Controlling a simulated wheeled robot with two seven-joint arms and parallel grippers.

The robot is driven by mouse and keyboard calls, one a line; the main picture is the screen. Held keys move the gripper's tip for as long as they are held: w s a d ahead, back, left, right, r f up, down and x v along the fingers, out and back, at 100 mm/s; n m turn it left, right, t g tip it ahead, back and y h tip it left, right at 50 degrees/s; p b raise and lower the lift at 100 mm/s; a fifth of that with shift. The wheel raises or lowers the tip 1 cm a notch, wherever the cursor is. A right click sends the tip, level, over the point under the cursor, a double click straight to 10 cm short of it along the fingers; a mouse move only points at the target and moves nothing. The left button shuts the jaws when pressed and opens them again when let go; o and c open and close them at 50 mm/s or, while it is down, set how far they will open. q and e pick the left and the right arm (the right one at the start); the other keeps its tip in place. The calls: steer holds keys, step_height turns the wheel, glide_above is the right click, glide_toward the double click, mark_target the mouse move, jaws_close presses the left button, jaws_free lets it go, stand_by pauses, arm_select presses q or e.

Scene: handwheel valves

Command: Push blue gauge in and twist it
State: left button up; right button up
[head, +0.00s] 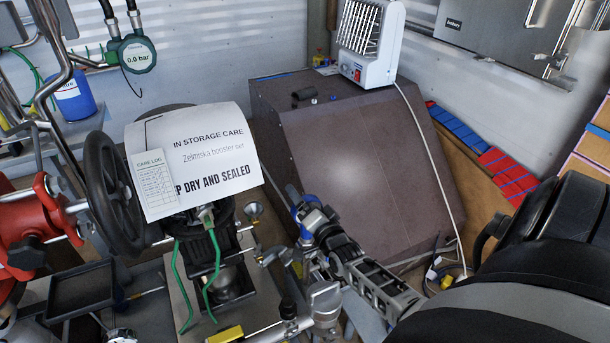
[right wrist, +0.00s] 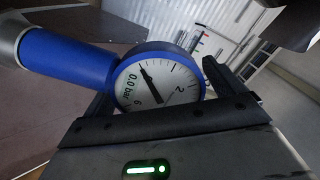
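The blue gauge (right wrist: 155,82) fills the middle of the right wrist view, with a white dial, a black needle and the print "0.0 bar". A thick blue stem (right wrist: 65,58) runs from it to a grey metal fitting at the upper left. My right gripper (right wrist: 160,95) is open, with one dark finger on each side of the dial; a small gap shows at the right finger, and contact at the left cannot be told. In the head view my right gripper (head: 308,212) is at the blue gauge (head: 305,233), largely hiding it. My left gripper is not in view.
A black handwheel (head: 113,195) and a paper sign (head: 195,160) stand left of my right gripper. Green wires (head: 212,262) hang below the sign. A brown slanted cabinet (head: 350,150) is behind the gripper, with a white heater (head: 370,45) on top. Another gauge (head: 137,55) is at upper left.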

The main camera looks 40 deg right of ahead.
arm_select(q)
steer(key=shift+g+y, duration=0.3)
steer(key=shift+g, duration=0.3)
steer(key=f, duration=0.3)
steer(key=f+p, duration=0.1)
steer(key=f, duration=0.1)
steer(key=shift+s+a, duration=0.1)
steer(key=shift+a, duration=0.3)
arm_select(e)
steer(key=v, duration=1.6)
